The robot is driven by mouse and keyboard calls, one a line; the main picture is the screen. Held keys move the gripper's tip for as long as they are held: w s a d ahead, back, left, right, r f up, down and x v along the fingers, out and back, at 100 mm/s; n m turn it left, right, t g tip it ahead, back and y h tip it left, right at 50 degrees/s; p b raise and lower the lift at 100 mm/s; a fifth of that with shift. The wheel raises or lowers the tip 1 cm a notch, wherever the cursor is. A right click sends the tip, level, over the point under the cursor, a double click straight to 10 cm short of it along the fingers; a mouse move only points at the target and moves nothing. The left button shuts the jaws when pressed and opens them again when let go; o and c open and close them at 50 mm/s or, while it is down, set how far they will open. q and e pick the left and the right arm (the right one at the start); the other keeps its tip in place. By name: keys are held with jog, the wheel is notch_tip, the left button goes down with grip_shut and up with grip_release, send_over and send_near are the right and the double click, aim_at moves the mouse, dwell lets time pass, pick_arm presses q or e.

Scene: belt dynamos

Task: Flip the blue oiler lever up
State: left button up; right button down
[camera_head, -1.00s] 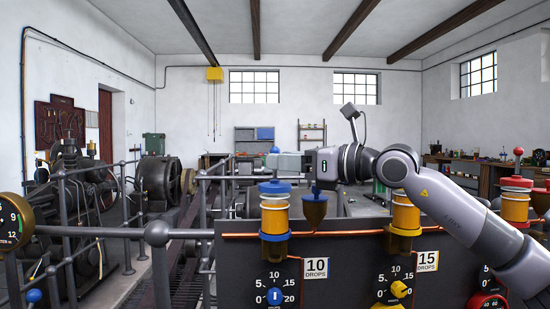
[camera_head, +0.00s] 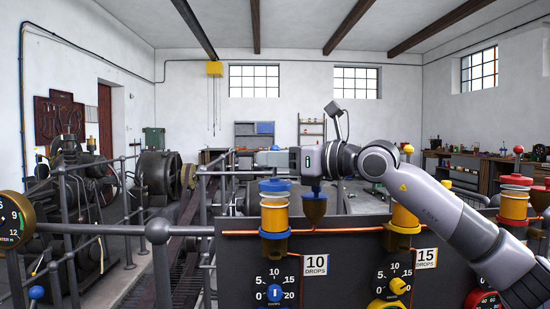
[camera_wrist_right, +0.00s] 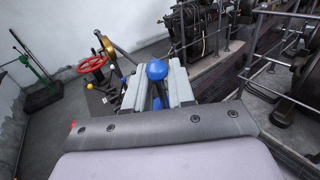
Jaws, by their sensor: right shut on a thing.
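The blue oiler (camera_head: 274,217) has an amber glass body, a blue cap and a blue base, and stands on the dark panel's top edge. My right gripper (camera_head: 268,158) reaches in from the right, its fingers level just above the blue cap. In the right wrist view, the blue ball of the lever (camera_wrist_right: 157,69) shows at the tips of my right gripper (camera_wrist_right: 160,88), with a finger on each side. The gripper is shut on the lever. My left gripper is not in view.
A yellow oiler (camera_head: 404,218) and a red oiler (camera_head: 514,203) stand farther right. Dials with drop labels (camera_head: 316,265) are on the panel face. Railings (camera_head: 157,232) run on the left.

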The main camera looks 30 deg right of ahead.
jog(key=c, duration=1.1)
grip_release()
jog(key=shift+s+d, duration=0.2)
jog(key=shift+s, duration=0.05)
jog(key=b+v, duration=0.2)
jog(key=v, duration=0.4)
jog(key=shift+s, duration=0.25)
